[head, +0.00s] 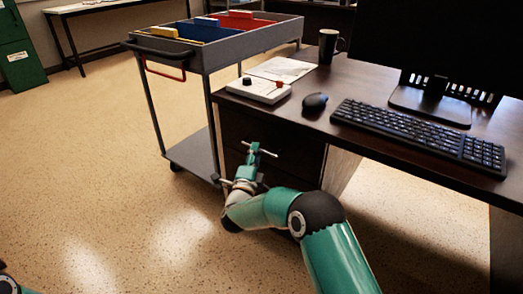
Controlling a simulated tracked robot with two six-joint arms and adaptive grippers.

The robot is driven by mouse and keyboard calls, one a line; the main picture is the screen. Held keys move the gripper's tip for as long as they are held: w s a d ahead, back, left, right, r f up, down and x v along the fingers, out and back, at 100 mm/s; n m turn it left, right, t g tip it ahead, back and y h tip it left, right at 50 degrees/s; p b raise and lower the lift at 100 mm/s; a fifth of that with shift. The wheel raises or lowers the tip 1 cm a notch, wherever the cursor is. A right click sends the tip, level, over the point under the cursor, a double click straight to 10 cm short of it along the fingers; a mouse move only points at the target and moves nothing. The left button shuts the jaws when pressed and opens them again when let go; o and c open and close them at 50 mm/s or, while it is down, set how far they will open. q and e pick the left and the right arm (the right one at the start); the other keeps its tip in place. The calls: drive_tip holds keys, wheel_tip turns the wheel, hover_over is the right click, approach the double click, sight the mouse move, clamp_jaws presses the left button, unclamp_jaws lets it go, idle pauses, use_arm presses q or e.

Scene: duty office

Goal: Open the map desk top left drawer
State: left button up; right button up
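The map desk (345,85) is a dark wooden desk on the right. Its drawer unit (300,155) is under the left end of the top. The top left drawer (236,126) has a dark front that looks flush with the unit, so it appears shut. My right gripper (257,153) is at the drawer fronts, reaching up from below. It is small and dark against them, and I cannot tell whether its fingers are open or touch a handle. The gripper and forearm hide part of the lower fronts. My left gripper is out of view; only a bit of arm shows bottom left.
A grey trolley (225,52) with coloured folders stands close to the desk's left end. A control box (258,90), mouse (315,102), keyboard (420,131), mug (328,46) and monitor (435,40) are on the desk. The speckled floor (100,180) at left is clear.

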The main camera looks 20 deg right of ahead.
drive_tip(key=shift+x, duration=1.25)
drive_tip(key=shift+c, duration=0.2)
clamp_jaws()
